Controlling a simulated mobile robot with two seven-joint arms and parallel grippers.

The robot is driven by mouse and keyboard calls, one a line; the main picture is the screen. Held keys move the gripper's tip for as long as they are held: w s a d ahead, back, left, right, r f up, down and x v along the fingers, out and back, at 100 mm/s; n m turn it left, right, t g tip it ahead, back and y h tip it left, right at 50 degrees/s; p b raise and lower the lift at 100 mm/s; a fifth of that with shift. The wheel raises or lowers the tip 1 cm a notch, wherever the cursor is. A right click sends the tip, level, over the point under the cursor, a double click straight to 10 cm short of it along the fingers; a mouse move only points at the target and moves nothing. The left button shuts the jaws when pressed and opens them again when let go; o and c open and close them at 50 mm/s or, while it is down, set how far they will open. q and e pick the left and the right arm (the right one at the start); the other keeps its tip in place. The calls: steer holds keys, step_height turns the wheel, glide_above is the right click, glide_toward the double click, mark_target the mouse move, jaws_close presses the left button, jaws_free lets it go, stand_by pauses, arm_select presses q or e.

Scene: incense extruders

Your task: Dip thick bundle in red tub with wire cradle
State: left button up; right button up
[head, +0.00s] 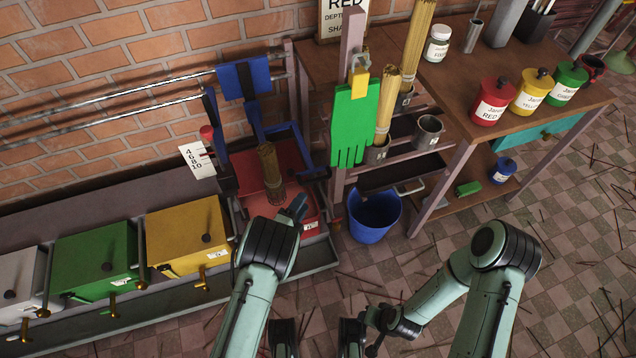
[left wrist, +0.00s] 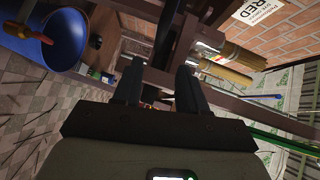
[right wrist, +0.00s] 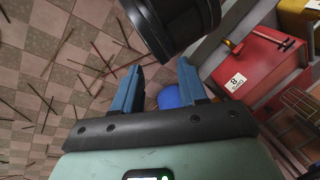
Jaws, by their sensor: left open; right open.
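The red tub (head: 312,228) stands at the right end of the row of tubs in the head view. A thick bundle (head: 267,160) of brown sticks stands upright at it, its lower end in what looks like the wire cradle (head: 276,195). I cannot tell how deep the bundle sits. My left gripper (head: 297,208) is open at the tub's right front side, apart from the bundle; its empty jaws also show in the left wrist view (left wrist: 158,85). My right gripper (right wrist: 158,88) is open and empty. The red tub's labelled box (right wrist: 257,68) shows in the right wrist view.
Yellow (head: 187,236) and green (head: 95,262) tubs stand to the left. A blue bucket (head: 374,217) stands on the floor to the right. A green glove (head: 354,122) hangs on a post beside a bench with jars and upright bundles. Loose sticks litter the floor.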

mark_target(318, 178)
arm_select(q)
steer(key=b+x, duration=0.3)
steer(key=x, duration=0.8)
steer(key=shift+w+d, duration=0.15)
steer(key=shift+w, duration=0.35)
arm_select(e)
steer(key=shift+t+h, duration=0.3)
steer(key=shift+t, duration=0.2)
steer(key=w+f, duration=0.1)
steer(key=w+d+f, duration=0.2)
steer(key=f, duration=0.1)
steer(key=shift+d+f, duration=0.1)
steer(key=shift+d, duration=0.1)
arm_select(q)
jaws_close()
